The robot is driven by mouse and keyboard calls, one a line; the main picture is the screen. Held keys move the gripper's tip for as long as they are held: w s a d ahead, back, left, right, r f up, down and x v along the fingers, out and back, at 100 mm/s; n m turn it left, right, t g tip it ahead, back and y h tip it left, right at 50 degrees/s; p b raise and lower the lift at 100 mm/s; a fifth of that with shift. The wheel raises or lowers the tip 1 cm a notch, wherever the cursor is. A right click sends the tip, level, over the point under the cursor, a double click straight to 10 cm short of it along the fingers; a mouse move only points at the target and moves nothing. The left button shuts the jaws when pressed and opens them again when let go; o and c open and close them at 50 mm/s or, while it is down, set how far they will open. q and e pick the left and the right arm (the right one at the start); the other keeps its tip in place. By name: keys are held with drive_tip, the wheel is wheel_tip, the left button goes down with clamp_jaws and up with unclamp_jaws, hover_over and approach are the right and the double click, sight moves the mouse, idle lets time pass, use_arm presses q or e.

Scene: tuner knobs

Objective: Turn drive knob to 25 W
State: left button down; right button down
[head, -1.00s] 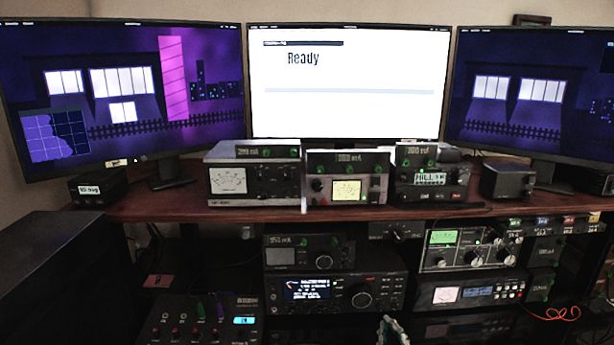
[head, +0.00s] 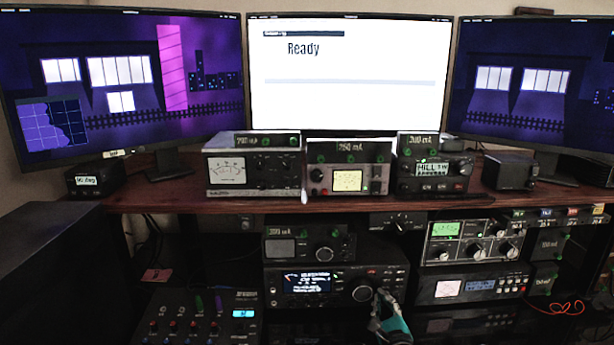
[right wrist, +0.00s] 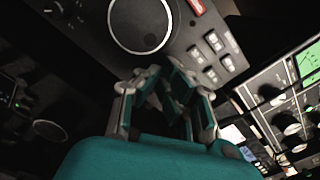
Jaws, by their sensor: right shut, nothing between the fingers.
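No knob carries a legible drive label, and I cannot read a 25 W mark. Candidate knobs sit on the black radio (head: 335,284) with its large dial (head: 362,293), and on the grey tuner unit (head: 472,242) with a green screen and several knobs. My right gripper (head: 380,298) is at the bottom centre, in front of the black radio's lower right part. In the right wrist view my right gripper (right wrist: 165,84) is shut and empty, just below the large dial (right wrist: 140,24) and the small buttons. I cannot tell whether it touches the panel. My left gripper is out of view.
Several small radios with meters stand on the wooden shelf (head: 150,202) below three monitors. A mixer (head: 200,316) is at the lower left, beside a dark cabinet (head: 45,265). Another meter unit (head: 468,288) sits under the tuner unit, with red cables (head: 556,308) nearby.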

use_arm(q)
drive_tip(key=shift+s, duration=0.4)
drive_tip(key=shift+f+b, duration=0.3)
use_arm(e)
drive_tip(key=shift+f, duration=0.3)
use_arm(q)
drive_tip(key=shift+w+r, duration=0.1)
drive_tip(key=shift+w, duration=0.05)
use_arm(e)
drive_tip(key=shift+s+a+f, duration=0.15)
drive_tip(key=shift+a+f, duration=0.05)
